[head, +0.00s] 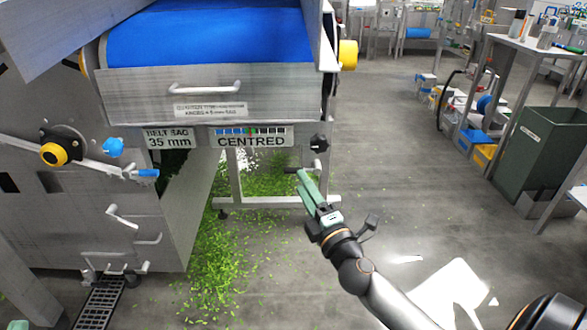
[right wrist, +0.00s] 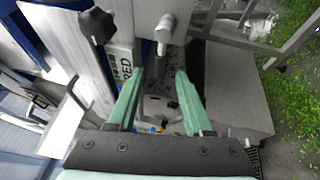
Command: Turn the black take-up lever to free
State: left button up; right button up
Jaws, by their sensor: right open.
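A black lobed knob (head: 319,143) sits at the right end of the CENTRED label, on the machine's corner; it also shows at the upper left in the right wrist view (right wrist: 97,25). Just below it, a grey handle (head: 318,166) sticks out, seen as a rounded bar in the right wrist view (right wrist: 165,32). I cannot tell for certain which part is the take-up lever. My right gripper (head: 303,176) is open and empty, just below the knob and handle; its fingers (right wrist: 158,92) point at the machine. A pale green piece at the bottom left edge may be my left gripper (head: 16,324).
The machine has a blue belt (head: 210,38), a front handle (head: 205,88) and a yellow-hubbed arm with a blue grip (head: 148,173) on its left. Green leaf scraps (head: 235,240) litter the floor. A green bin (head: 535,150) stands at right. The middle floor is clear.

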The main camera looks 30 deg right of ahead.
aim_at(294, 168)
jog(key=shift+x, duration=3.05)
jog(key=shift+c, duration=0.3)
grip_shut()
jog(key=shift+f, duration=0.1)
